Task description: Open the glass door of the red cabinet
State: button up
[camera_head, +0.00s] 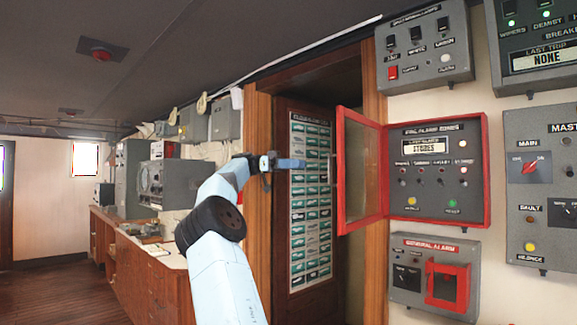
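The red cabinet (487,172) is mounted on the wall at the right, with a grey panel labelled "fire alarm zones" inside it. Its red-framed glass door (341,200) stands open, hinged at the cabinet's left side and swung out toward me and to the left. A small handle (333,168) shows at the door's free edge. My gripper (300,164) is to the left of that edge at about handle height, apparently with a small gap. It is seen from the side, so its finger opening is unclear; nothing shows in it.
Below the cabinet is a general alarm box (408,277) with a red frame. Grey switch boxes (424,45) hang above and to the right. Behind my gripper is a wooden doorway with a chart (310,200). Wooden counters (150,283) line the left; the floor there is clear.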

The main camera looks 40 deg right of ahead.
jog(key=shift+v, duration=1.25)
